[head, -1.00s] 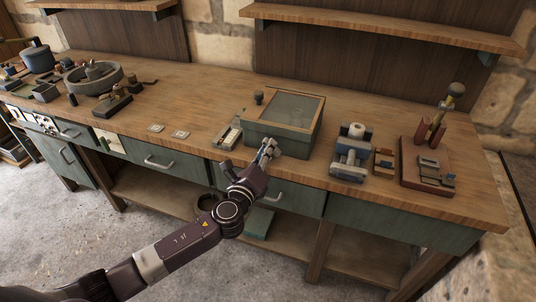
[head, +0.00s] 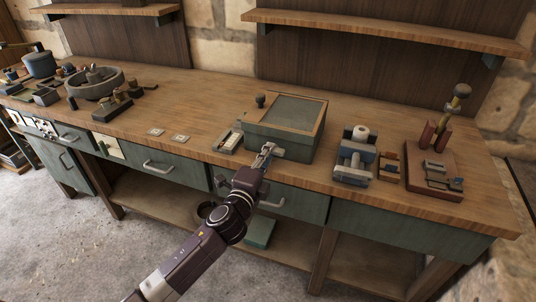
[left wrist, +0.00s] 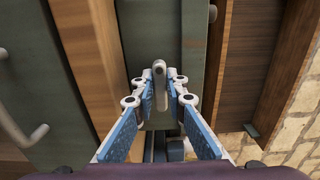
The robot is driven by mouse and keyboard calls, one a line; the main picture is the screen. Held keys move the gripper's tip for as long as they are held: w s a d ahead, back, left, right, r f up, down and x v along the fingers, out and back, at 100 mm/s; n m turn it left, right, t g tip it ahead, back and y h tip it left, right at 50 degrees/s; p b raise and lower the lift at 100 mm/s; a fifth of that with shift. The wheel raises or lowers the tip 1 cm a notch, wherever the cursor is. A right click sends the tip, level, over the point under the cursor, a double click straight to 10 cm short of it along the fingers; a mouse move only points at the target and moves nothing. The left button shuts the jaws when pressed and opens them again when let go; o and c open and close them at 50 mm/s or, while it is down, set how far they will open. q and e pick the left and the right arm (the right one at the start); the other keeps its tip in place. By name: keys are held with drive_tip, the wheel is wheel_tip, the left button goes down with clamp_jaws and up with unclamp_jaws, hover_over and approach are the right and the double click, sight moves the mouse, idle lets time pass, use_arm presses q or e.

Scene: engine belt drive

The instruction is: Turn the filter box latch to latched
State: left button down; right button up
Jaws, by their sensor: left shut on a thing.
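The filter box (head: 301,147) is a green box with a wood-framed lid on the bench, near the front edge. Its latch is a pale grey lever (left wrist: 160,72) on the box front in the left wrist view. My left gripper (head: 268,150) is at the box front in the head view. In the left wrist view its blue-padded fingers (left wrist: 160,98) close around the latch from both sides. The fingers hide part of the lever, and in the head view the latch is too small to read its angle. My right gripper is not in view.
A small tray-like part (head: 228,140) lies just left of the box. A grey-blue device with a white roll (head: 355,155) and a red-brown stand (head: 436,176) are to the right. Drawer handles (head: 271,203) project below the bench edge. Shelves hang above.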

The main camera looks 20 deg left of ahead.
use_arm(q)
drive_tip(key=shift+w+a+r, duration=0.1)
drive_tip(key=shift+a+r, duration=0.05)
drive_tip(key=shift+r, duration=0.2)
drive_tip(key=c, duration=1.9)
unclamp_jaws()
drive_tip(key=shift+c, duration=0.2)
drive_tip(key=shift+f, duration=0.2)
drive_tip(key=shift+f, duration=0.1)
drive_tip(key=shift+s+f, duration=0.1)
drive_tip(key=shift+s, duration=0.35)
drive_tip(key=s, duration=1.1)
drive_tip(key=shift+a, duration=0.1)
